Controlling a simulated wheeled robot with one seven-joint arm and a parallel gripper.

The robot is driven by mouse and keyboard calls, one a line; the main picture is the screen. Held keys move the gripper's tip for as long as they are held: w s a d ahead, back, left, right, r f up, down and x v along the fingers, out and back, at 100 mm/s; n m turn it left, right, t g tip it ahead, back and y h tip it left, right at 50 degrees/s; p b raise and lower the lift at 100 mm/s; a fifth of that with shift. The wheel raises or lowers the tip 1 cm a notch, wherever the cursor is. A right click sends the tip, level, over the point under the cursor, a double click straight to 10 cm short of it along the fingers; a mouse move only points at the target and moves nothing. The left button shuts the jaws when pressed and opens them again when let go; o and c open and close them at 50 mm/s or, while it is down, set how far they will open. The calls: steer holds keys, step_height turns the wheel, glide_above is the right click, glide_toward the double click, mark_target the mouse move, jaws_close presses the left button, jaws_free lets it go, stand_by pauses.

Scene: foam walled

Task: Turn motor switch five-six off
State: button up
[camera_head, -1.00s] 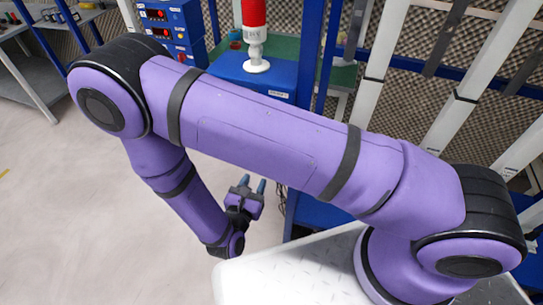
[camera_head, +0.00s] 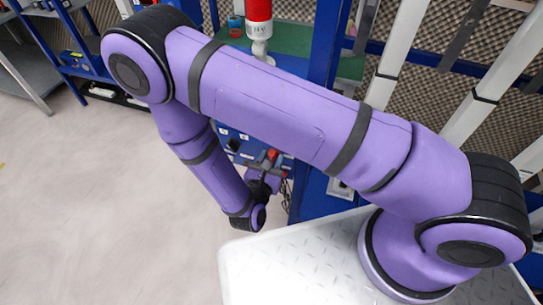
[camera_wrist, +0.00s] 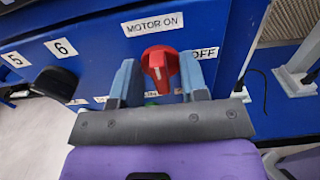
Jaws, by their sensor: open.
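A red rotary knob (camera_wrist: 160,72) with a white mark sits on a blue panel (camera_wrist: 95,50) in the wrist view. A "MOTOR ON" label (camera_wrist: 152,24) is above it and an "OFF" label (camera_wrist: 206,53) to its right. The white mark runs roughly up and down. A black knob (camera_wrist: 57,84) is to the left, with labels 5 (camera_wrist: 15,59) and 6 (camera_wrist: 61,47) above it. My gripper (camera_wrist: 158,62) is open, its two blue-grey fingers on either side of the red knob. I cannot tell whether they touch it. The red knob also shows in the head view (camera_head: 272,155).
A red and white post (camera_head: 258,22) stands above the panel, partly behind my arm. A blue upright (camera_head: 327,60) and pale slanted rails (camera_head: 395,50) are to the right. The pale floor (camera_head: 90,200) to the left is clear.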

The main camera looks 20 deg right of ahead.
jaws_close()
steer(key=shift+m, duration=0.3)
steer(key=m, duration=0.3)
steer(key=shift+m, duration=0.3)
steer(key=m, duration=0.9)
steer(key=shift+s+d+f, duration=0.15)
steer(key=shift+f+m, duration=0.1)
steer(key=shift+m, duration=2.2)
